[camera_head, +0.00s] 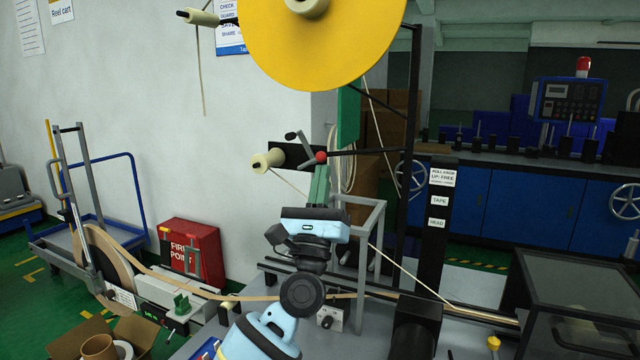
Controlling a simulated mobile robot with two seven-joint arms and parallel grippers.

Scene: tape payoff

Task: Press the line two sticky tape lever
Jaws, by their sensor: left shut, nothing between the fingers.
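A small red ball knob (321,157) sits at the end of a black bracket, below the large yellow reel (320,40). A short grey lever arm with a dark end (291,136) rises to the left of the knob. My left gripper (321,170) points up from below, its greenish fingers shut and empty. Its tips are just under the red knob in the picture; I cannot tell whether they touch it. A cream roller (267,160) is left of the bracket, with a thin strand running from it down behind my gripper. My right gripper is not in view.
A black post (436,230) with white labels, including "TAPE" and "HEAD", stands to the right. A grey frame (368,235) and black rails lie close behind my arm. A dark clear-sided box (580,290) is at right. A red fire-point box (190,248) stands by the wall.

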